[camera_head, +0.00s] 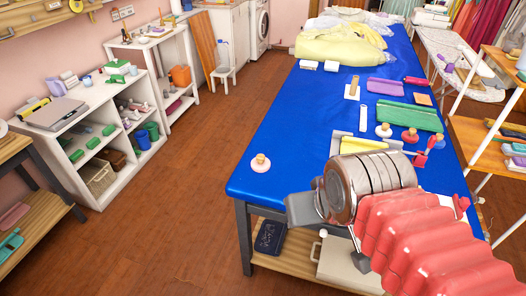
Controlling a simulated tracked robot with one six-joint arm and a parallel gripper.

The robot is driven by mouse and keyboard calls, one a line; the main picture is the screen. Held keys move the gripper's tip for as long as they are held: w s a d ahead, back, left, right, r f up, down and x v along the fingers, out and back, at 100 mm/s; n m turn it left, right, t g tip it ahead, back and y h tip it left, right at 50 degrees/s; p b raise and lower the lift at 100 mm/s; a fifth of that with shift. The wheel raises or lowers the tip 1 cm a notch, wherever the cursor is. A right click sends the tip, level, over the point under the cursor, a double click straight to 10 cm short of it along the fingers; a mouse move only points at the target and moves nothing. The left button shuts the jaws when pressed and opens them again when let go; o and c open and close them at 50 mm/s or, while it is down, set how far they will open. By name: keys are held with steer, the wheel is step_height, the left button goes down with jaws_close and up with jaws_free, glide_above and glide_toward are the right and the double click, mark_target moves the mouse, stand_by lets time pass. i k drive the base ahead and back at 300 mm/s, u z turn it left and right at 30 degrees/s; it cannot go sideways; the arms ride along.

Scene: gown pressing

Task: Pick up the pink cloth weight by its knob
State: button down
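A pale pink round cloth weight (260,164) with a wooden-coloured knob sits alone near the left front corner of the blue table (275,135). My arm reaches in from the lower right, with a red ribbed sleeve and a metal wrist. My gripper (326,228) is at the table's front edge, to the right of the pale pink weight and apart from it. Its fingers are partly hidden by the wrist, and their opening is unclear.
Folded cloths, including a green one (408,116) and a purple one (385,87), lie on the right of the table. A yellow cloth pile (340,45) covers its far end. The blue surface around the pale pink weight is bare. White shelves (100,125) stand left across open floor.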

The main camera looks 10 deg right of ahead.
mark_target(261, 163)
steer(key=i, duration=0.4)
steer(key=u, duration=0.35)
steer(key=k, duration=0.85)
steer(key=u, duration=0.6)
steer(key=k, duration=0.55)
steer(key=i, duration=1.75)
steer(key=z, duration=0.15)
